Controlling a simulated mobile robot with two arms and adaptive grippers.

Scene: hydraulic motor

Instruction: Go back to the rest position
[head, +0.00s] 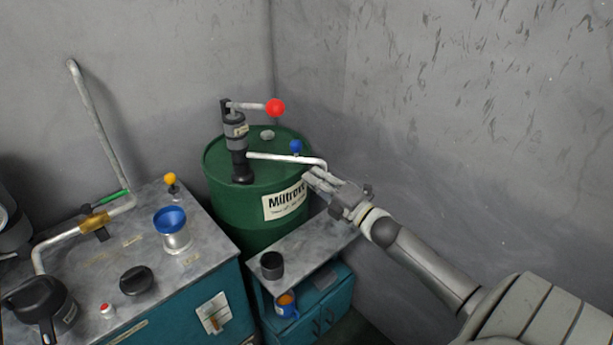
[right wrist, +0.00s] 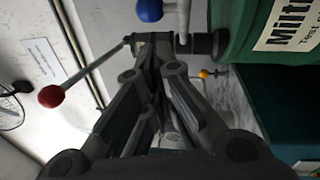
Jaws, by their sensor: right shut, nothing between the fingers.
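My right gripper (head: 318,182) is shut and empty. In the head view it is just right of the green drum (head: 225,205), close to the bent end of the white spout pipe (head: 270,157); I cannot tell whether they touch. The hand pump (head: 237,140) stands on the drum with a red-knobbed lever (head: 275,107) and a blue knob (head: 296,146). In the right wrist view the closed fingers (right wrist: 158,50) point toward the pump, with the red knob (right wrist: 52,96) at left and the blue knob (right wrist: 149,9) at top. My left gripper is not in view.
A workbench (head: 200,265) at left carries a blue funnel (head: 170,220), a yellow knob (head: 170,179), a black knob (head: 136,280) and bent pipes. A lower bench (head: 300,262) holds a dark cup (head: 272,265); a blue mug (head: 286,305) stands below. Walls close the back and right.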

